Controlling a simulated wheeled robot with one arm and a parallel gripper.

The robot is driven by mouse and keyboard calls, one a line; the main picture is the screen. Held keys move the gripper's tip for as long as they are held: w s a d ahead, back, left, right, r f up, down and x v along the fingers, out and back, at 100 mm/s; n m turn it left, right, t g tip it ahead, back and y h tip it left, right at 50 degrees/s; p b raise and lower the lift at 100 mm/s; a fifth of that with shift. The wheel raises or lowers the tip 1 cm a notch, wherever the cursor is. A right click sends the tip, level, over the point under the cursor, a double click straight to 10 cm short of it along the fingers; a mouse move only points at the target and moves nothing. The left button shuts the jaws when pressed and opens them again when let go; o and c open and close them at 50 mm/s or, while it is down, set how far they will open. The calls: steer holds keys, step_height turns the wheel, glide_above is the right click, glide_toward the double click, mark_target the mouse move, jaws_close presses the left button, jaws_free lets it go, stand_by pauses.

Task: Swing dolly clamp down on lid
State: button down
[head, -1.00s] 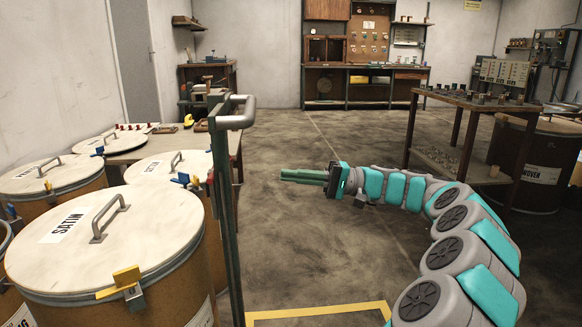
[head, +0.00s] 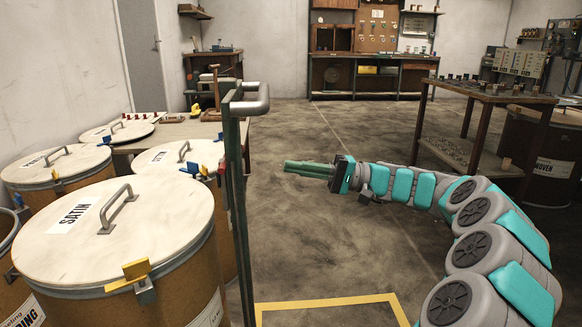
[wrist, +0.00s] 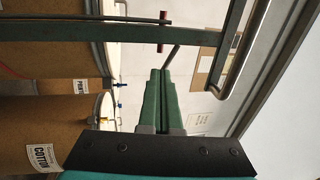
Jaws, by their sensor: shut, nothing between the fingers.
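My gripper (head: 290,166) is shut and empty, its green fingers pointing left toward the upright green dolly frame (head: 240,210), with a gap in the picture. In the wrist view the shut fingers (wrist: 160,78) point at the frame's bars. The frame has a grey handle (head: 249,106) on top. A small red part (head: 221,172) shows by the frame; in the wrist view a red-ended lever (wrist: 163,32) shows by a bar. I cannot tell surely if it is the dolly clamp. The SATIN drum's pale lid (head: 150,235) has a yellow clamp (head: 136,270) at its edge.
Several lidded drums stand at the left, one with a blue-handled clamp (head: 192,168). A low table (head: 172,133) stands behind them. A side table (head: 500,97) with small parts is at the right. A yellow floor outline (head: 330,302) lies in front. The middle floor is clear.

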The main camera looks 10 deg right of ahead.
steer(key=a+r, duration=0.2)
steer(key=a, duration=0.9)
steer(key=shift+w+r+b, duration=0.15)
steer(key=shift+b, duration=0.25)
steer(key=shift+a+r, duration=0.1)
steer(key=shift+a, duration=0.05)
steer(key=shift+a+r+h+p, duration=0.25)
steer(key=shift+a+h+p, duration=0.4)
steer(key=shift+p, duration=0.4)
steer(key=shift+f, duration=0.15)
steer(key=shift+d, duration=0.1)
steer(key=d+f, duration=0.1)
steer(key=d, duration=1.3)
